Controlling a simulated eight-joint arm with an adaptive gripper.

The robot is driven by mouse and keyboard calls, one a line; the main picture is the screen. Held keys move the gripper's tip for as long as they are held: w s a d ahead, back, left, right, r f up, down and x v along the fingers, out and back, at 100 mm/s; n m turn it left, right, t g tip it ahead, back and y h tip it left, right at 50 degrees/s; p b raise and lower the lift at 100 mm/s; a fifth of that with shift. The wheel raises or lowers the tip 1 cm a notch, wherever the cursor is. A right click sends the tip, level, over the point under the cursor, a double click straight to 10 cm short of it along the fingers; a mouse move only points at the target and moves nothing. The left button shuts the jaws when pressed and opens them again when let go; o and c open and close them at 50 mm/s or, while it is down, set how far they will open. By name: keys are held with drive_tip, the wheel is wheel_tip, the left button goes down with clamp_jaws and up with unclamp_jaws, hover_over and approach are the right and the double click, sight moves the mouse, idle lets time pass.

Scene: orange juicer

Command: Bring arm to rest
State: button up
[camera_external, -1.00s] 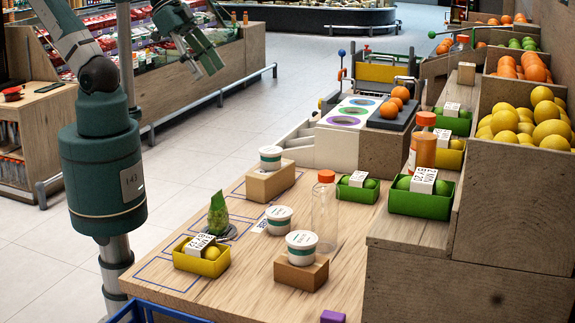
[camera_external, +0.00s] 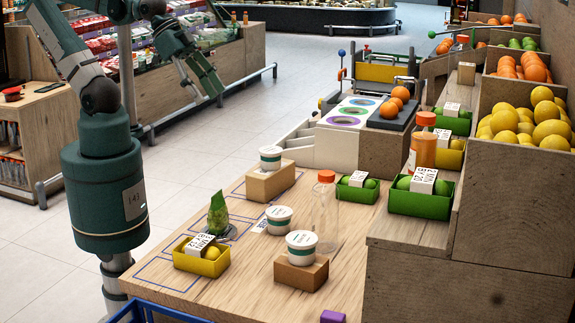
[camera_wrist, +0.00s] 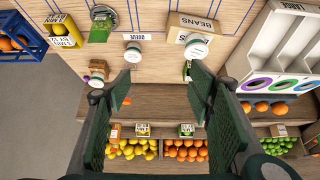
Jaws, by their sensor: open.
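My gripper (camera_external: 206,84) hangs in the air at the upper left of the external view, apart from the wooden table (camera_external: 345,275). In the wrist view my gripper (camera_wrist: 160,82) has its two dark green fingers spread, with nothing held between them. My arm stands at the left of the table and bends over at the top, where part of it leaves the picture.
Fruit bins (camera_external: 515,180) line the right. Open floor lies beyond the table.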

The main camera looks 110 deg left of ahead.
drive_tip(key=shift+f+b, duration=0.75)
drive_tip(key=shift+f, duration=0.4)
idle(0.4)
